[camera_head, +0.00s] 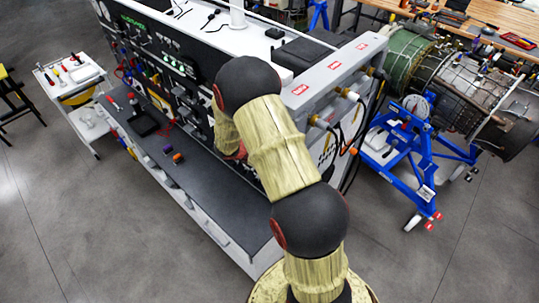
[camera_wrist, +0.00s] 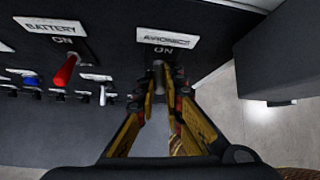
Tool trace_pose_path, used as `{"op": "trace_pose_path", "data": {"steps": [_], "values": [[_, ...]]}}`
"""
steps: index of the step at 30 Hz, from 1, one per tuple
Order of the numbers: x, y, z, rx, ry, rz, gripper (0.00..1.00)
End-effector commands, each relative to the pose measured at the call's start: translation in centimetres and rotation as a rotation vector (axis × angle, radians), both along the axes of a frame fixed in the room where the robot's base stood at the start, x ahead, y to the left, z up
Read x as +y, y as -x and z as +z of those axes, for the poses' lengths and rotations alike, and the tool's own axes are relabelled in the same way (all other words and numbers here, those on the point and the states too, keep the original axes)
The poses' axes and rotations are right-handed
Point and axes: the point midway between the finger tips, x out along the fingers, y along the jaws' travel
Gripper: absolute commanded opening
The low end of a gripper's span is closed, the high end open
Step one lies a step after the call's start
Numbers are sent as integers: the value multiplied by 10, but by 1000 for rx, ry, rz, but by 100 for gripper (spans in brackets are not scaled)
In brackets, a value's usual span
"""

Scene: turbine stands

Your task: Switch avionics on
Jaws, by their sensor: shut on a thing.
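The AVIONICS label (camera_wrist: 168,37) with ON beneath it is on a dark panel in the wrist view. My gripper (camera_wrist: 160,88) is just below the label, its fingers closed together on the avionics switch (camera_wrist: 158,68). Only a small grey upper part of the switch shows between the fingertips, so its exact position is hard to tell. In the head view my arm reaches over the console (camera_head: 185,185) and hides the gripper and the switch.
A BATTERY switch with a red lever (camera_wrist: 66,71) is left of my gripper. A small metal toggle (camera_wrist: 102,95) stands between them. A dark block (camera_wrist: 285,55) is close on the right. A turbine on a blue stand (camera_head: 400,150) is at the right, a white cart (camera_head: 78,95) at the left.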

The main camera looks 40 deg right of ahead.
Motion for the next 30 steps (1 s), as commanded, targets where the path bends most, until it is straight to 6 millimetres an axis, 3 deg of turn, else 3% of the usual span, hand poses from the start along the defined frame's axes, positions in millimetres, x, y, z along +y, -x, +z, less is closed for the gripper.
{"op": "trace_pose_path", "data": {"steps": [15, 16, 18, 25, 30], "values": [[-1, -1, 1, -1, -18, 2, 0], [-1, -1, 1, -1, -18, 2, 12], [-1, -1, 1, 0, -18, 1, 15], [-1, -1, 1, 1, -18, 0, 29], [0, 0, 1, 1, -18, 0, 29]]}}
